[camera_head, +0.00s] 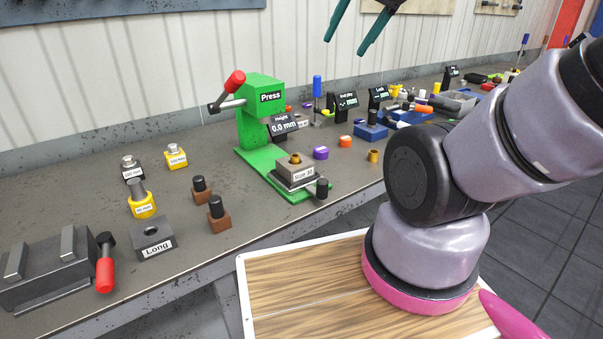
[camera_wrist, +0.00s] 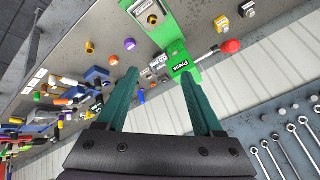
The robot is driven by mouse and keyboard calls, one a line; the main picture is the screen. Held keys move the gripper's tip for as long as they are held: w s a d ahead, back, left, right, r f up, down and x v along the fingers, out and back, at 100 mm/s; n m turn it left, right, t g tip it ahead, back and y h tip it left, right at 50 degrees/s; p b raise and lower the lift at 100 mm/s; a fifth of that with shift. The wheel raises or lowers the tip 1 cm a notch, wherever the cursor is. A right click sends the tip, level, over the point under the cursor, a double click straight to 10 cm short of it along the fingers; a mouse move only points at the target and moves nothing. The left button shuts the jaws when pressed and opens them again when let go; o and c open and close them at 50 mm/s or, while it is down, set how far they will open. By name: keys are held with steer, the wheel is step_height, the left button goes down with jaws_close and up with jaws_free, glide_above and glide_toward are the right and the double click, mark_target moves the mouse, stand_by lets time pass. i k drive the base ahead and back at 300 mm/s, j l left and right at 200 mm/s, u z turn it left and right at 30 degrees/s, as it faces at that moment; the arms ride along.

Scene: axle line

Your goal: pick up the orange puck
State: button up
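The orange puck (camera_head: 345,141) lies on the grey workbench, to the right of the green press. In the wrist view it is a small orange spot (camera_wrist: 113,60), up and left of the left fingertip. My gripper (camera_head: 346,45) shows at the top of the head view, high above the bench, with two teal fingers apart. In the wrist view my gripper (camera_wrist: 158,76) is open, with nothing held between its fingers. The puck is well away from the fingers and in plain view.
A purple puck (camera_head: 321,153) and a brass cylinder (camera_head: 373,156) stand close to the orange puck. The tall green press (camera_head: 262,103) with its red-knobbed lever stands left. Small display stands (camera_head: 345,101) and a blue-handled tool (camera_head: 317,88) are behind. The bench's front edge is nearby.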

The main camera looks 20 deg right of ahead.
mark_target(345, 141)
steer(key=i+l+u, duration=0.1)
steer(key=l, duration=0.25)
steer(key=i+l+u, duration=0.1)
steer(key=l, duration=0.3)
steer(key=i+l+u, duration=0.1)
steer(key=i+l, duration=0.15)
steer(key=l, duration=0.15)
